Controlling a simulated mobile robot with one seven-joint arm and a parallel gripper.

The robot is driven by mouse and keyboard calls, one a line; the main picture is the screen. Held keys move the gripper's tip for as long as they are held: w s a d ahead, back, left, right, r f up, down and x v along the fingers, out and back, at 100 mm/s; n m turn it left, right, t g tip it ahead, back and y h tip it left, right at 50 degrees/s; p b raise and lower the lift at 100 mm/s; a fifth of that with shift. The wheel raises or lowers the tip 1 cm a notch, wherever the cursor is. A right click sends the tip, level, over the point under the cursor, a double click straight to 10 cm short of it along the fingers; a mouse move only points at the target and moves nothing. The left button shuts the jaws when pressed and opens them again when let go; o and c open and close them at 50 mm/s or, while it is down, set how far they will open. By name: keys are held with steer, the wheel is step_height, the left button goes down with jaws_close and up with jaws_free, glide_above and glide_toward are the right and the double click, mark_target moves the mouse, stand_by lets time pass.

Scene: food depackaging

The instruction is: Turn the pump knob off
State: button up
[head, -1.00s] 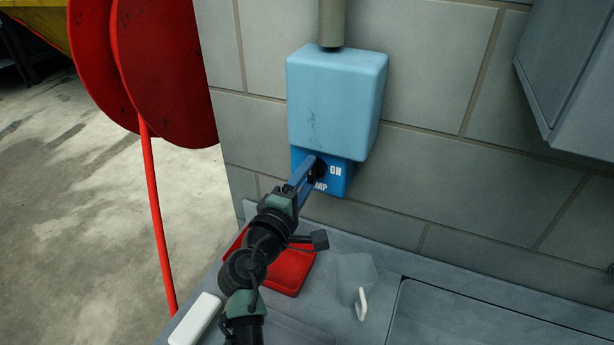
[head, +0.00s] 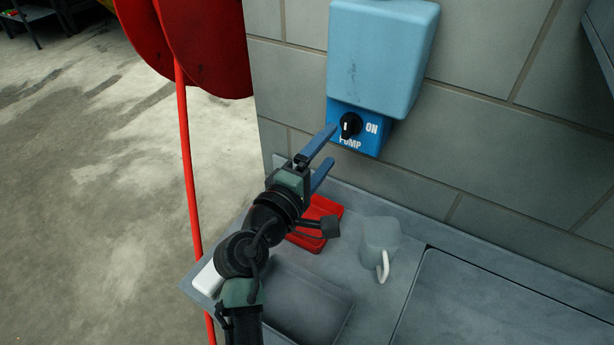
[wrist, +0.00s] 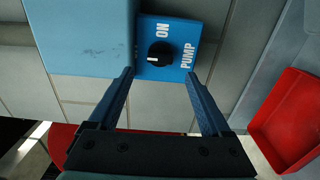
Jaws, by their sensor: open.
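The black pump knob (head: 350,126) sits on the blue panel (head: 372,143) marked ON and PUMP, under a light blue box on the wall. Its white mark stands about upright in the head view, pointing away from the ON label at its right. The knob (wrist: 159,54) also shows in the wrist view, ahead of the fingertips and between their lines, with its white mark pointing left, away from ON. My gripper (head: 328,155) is open and empty. Its blue fingers are apart from the knob, in front of and below it.
A red tray (head: 318,232) and a translucent jug (head: 381,243) with a white handle stand on the grey counter (head: 378,316) below. A red hose (head: 190,160) hangs at the left. The grey tiled wall is behind the panel.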

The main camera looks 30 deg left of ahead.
steer(key=s+b, duration=0.1)
steer(key=s, duration=0.5)
steer(key=shift+s+b, duration=0.3)
steer(key=shift+b, duration=0.05)
steer(key=shift+a, duration=0.1)
